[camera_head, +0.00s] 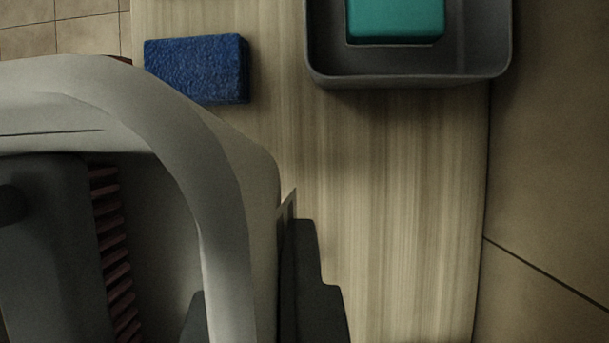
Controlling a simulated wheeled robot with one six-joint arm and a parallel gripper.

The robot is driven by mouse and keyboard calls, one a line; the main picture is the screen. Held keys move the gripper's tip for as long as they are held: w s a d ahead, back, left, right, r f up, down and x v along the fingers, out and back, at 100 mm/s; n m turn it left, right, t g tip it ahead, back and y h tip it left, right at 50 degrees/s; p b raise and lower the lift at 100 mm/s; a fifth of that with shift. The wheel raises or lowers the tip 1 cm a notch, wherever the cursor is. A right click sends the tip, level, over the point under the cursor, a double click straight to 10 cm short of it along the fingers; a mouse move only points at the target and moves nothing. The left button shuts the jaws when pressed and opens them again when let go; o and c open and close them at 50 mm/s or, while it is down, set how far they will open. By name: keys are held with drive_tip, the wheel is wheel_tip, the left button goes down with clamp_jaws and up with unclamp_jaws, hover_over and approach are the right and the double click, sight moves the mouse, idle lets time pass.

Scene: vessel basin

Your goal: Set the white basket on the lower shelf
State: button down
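The white basket (215,190) fills the lower left of the view, very close to the camera, and its left and lower parts are cut off. A dark grey object (45,240) and a row of red bristles (115,260) lie inside it. My gripper (243,270) straddles the basket's right wall, with one dark finger outside on the right and the tip of the other inside. It appears shut on the wall. The basket's underside is hidden, so its height above the wooden surface cannot be told. No lower shelf can be made out.
The pale wooden surface (390,200) runs down the middle. A blue sponge (198,70) lies on it just beyond the basket. A grey tray (480,40) with a teal block (395,18) stands at the top right. Tiled floor (550,180) shows beyond the right edge.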

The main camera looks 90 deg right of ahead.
wheel_tip(320, 180, down, 17)
drive_tip(key=shift+f, duration=0.2)
idle(0.4)
drive_tip(key=shift+f, duration=0.1)
drive_tip(key=c, duration=1.6)
unclamp_jaws()
